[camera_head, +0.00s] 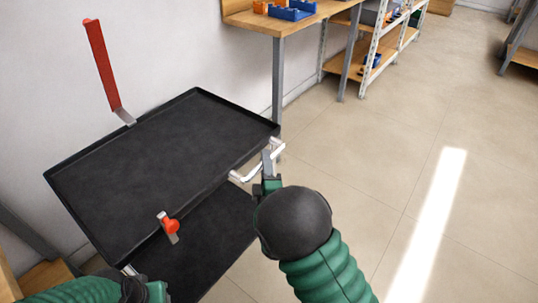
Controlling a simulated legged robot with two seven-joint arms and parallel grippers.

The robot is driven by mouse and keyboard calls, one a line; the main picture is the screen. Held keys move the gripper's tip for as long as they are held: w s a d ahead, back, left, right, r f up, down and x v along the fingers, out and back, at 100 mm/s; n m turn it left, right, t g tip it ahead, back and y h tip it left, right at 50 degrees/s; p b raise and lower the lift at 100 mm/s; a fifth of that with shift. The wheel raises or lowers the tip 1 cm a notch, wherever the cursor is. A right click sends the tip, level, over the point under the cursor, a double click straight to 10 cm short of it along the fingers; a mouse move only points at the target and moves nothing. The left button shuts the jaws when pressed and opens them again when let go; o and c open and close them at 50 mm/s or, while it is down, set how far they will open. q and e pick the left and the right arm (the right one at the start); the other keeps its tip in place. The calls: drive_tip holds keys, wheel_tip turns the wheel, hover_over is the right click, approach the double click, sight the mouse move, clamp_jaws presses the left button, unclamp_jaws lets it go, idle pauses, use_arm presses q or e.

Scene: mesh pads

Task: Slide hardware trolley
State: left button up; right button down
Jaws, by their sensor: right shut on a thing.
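The hardware trolley has a black upper tray (160,150) and a black lower shelf (205,250); both look empty. A silver handle (248,177) sticks out from the tray's right end. My right gripper (268,165) is shut on this handle; the dark round wrist and green arm behind it come in from below. My left arm shows at the bottom left, with a dark part (140,290) near the trolley's lower left; its fingers are not clearly visible.
A wooden workbench (285,22) with blue and orange bins stands behind the trolley. White shelving (378,50) stands further right. A red lever (102,65) shows by the wall, and an orange knob (172,226) at the tray's near side. The floor (400,150) to the right is clear.

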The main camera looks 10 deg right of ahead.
drive_tip(key=shift+s+a+f, duration=0.25)
drive_tip(key=shift+s+a, duration=0.05)
drive_tip(key=shift+a, duration=0.05)
drive_tip(key=c, duration=1.3)
unclamp_jaws()
drive_tip(key=shift+w, duration=0.1)
drive_tip(key=shift+r, duration=0.1)
